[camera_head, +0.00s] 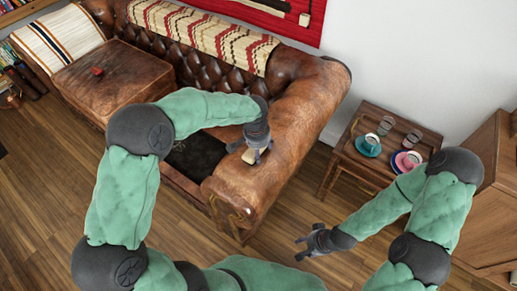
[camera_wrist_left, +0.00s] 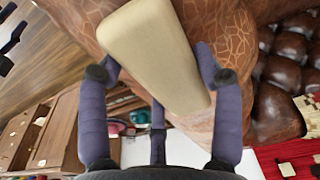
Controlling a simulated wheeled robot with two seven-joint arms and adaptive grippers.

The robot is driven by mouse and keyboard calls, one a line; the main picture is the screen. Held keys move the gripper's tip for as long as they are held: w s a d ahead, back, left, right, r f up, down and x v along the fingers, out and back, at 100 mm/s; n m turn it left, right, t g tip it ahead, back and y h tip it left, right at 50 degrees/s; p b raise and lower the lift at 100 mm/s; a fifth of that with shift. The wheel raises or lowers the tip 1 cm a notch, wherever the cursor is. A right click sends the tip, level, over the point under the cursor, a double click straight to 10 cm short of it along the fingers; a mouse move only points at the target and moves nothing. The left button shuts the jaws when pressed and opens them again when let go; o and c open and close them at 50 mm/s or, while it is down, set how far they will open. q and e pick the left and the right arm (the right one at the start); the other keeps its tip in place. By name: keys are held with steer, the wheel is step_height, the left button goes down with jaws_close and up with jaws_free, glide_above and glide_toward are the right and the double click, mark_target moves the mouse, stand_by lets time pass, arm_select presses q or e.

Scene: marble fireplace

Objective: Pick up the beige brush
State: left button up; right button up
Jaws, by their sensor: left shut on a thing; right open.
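The beige brush (camera_wrist_left: 155,55) is a long pale block between the fingers of my left gripper (camera_wrist_left: 158,72) in the left wrist view. In the head view, my left gripper (camera_head: 257,148) is over the brown leather sofa's right arm, shut on the brush (camera_head: 249,156), which shows as a small pale piece under the fingers. I cannot tell whether the brush still touches the leather. My right gripper (camera_head: 312,243) is open and empty, over the wooden floor.
The leather sofa (camera_head: 305,100) has a striped throw (camera_head: 205,33) on its back. A wooden side table (camera_head: 350,155) at the right holds cups, saucers and glasses. A small red object (camera_head: 97,71) lies on the leather ottoman (camera_head: 115,90). A wooden cabinet (camera_head: 490,195) stands far right.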

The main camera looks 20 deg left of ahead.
arm_select(q)
steer(key=shift+r, duration=0.35)
step_height(320, 180, up, 2)
steer(key=shift+r+p, duration=0.1)
steer(key=shift+p, duration=0.7)
steer(key=s+a+r+p, duration=0.5)
steer(key=a+r, duration=0.5)
steer(key=a, duration=0.3)
steer(key=shift+s, duration=0.15)
